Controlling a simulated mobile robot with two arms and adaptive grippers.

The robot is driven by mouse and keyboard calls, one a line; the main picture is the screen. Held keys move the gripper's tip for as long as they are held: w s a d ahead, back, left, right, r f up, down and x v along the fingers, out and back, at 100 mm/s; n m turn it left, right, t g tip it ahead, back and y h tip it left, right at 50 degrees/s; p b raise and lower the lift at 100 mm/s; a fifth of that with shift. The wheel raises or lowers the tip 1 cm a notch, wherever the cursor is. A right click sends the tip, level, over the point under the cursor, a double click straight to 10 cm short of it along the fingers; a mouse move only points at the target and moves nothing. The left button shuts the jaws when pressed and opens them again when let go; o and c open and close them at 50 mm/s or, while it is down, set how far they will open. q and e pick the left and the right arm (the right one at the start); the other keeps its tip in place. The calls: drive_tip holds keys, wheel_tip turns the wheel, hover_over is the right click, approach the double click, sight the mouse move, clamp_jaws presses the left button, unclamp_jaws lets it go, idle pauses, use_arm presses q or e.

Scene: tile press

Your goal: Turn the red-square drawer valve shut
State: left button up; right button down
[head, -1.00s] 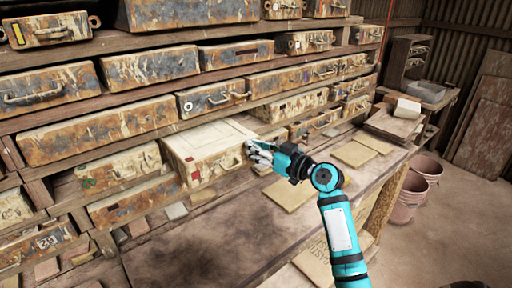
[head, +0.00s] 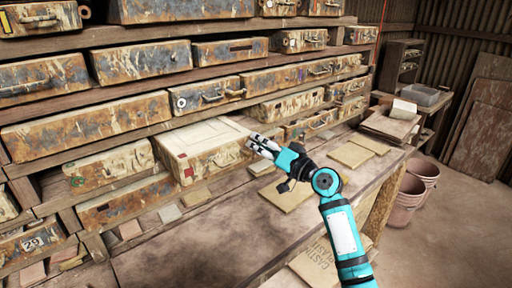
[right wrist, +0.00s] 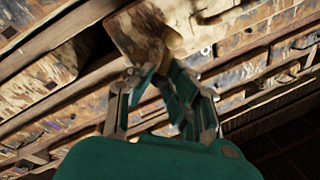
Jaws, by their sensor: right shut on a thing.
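The red-square drawer (head: 215,134) is a worn cream box that juts out of the shelf, with a red square (head: 188,172) on the left of its front. My right gripper (head: 253,142) is at the right end of that front. In the right wrist view its fingers (right wrist: 150,72) close together below a tan, rounded fitting (right wrist: 172,38) on a rusty cream drawer face (right wrist: 135,28). It is shut on this fitting, which I take for the drawer valve; the fingers hide the grip itself. My left gripper is out of view.
Rusty drawers fill the shelves around, such as one with a white ring (head: 208,95) above. A wooden bench (head: 215,240) with flat tan tiles (head: 287,190) lies in front. Pink buckets (head: 408,196) stand on the floor at right.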

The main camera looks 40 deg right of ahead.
drive_tip(key=m, duration=0.2)
drive_tip(key=f+m, duration=0.1)
drive_tip(key=shift+d+h, duration=0.3)
drive_tip(key=shift+d+f+m+t+h+p, duration=0.1)
drive_tip(key=shift+f+m+t+h+p, duration=0.2)
drive_tip(key=shift+m, duration=1.15)
drive_tip(key=shift+d+f+m+t+h+p, duration=0.1)
drive_tip(key=shift+f+m+h+p, duration=0.25)
drive_tip(key=shift+m, duration=1.05)
drive_tip(key=shift+d+f+m+t+h+p, duration=0.15)
drive_tip(key=shift+f+m+h, duration=0.35)
drive_tip(key=shift+m, duration=0.95)
drive_tip(key=c, duration=1.4)
unclamp_jaws()
drive_tip(key=shift+s, duration=0.1)
drive_tip(key=v, duration=1.2)
